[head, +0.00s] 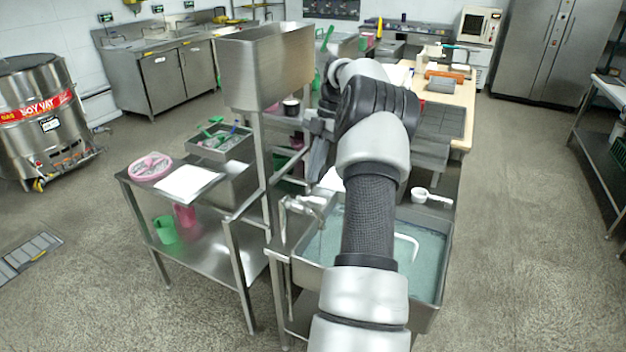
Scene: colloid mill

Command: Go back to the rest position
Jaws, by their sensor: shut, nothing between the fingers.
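My gripper (317,158) is in the middle of the head view, to the left of my bent arm. It looks dark and points down, just right of a tall steel box-shaped panel (265,70). Its fingers are small and partly merged with the arm behind, and I see no object held in them. My arm rises over a sink basin (428,285) and hides part of the counter behind it.
A steel side table (210,262) stands left of the sink with a pink round item (150,166) and a grey bin (222,148). A white scoop (432,196) lies at the sink's back edge. A steel vat (38,120) stands far left.

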